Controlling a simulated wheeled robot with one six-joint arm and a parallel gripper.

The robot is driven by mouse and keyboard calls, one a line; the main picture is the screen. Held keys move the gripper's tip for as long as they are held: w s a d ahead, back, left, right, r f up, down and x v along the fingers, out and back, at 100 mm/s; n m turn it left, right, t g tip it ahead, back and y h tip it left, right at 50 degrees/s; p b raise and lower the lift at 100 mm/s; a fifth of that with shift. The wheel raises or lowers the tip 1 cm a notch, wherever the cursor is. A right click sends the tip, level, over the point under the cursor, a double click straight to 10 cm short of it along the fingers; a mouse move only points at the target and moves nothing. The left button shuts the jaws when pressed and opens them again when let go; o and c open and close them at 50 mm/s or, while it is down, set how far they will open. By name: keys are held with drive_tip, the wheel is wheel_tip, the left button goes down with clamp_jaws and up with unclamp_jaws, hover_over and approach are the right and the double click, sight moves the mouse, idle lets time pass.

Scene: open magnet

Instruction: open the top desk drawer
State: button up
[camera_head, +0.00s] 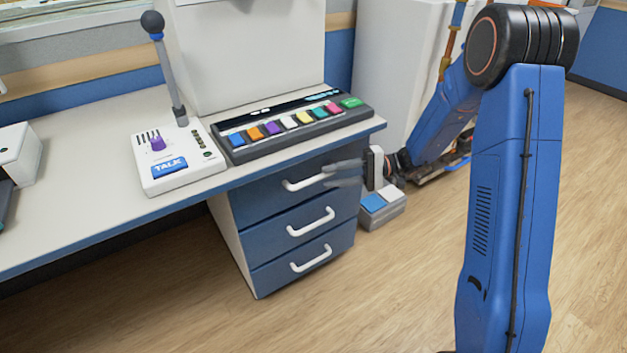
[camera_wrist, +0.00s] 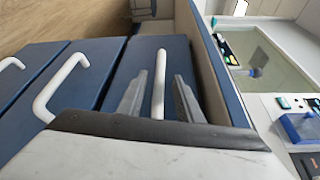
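The desk has a stack of blue drawers with white bar handles. The top drawer (camera_head: 272,193) looks closed, flush with the drawers below. Its handle (camera_head: 304,183) shows in the wrist view (camera_wrist: 159,80) between my two fingers. My gripper (camera_head: 342,174) is at the right end of this handle, fingers pointing left along the drawer front. In the wrist view my gripper (camera_wrist: 160,85) is open, with one finger on each side of the handle and a gap visible on both sides. I cannot tell how deep the handle sits between the fingers.
Two lower drawers have handles (camera_head: 311,222) and (camera_head: 311,258) below. A button keyboard (camera_head: 290,125) and a white TALK microphone box (camera_head: 175,160) stand on the desk (camera_head: 75,200). A small grey box (camera_head: 382,210) is on the floor right of the drawers. Floor in front is clear.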

sight(320, 179)
drive_tip(key=shift+x, duration=3.1)
clamp_jaws()
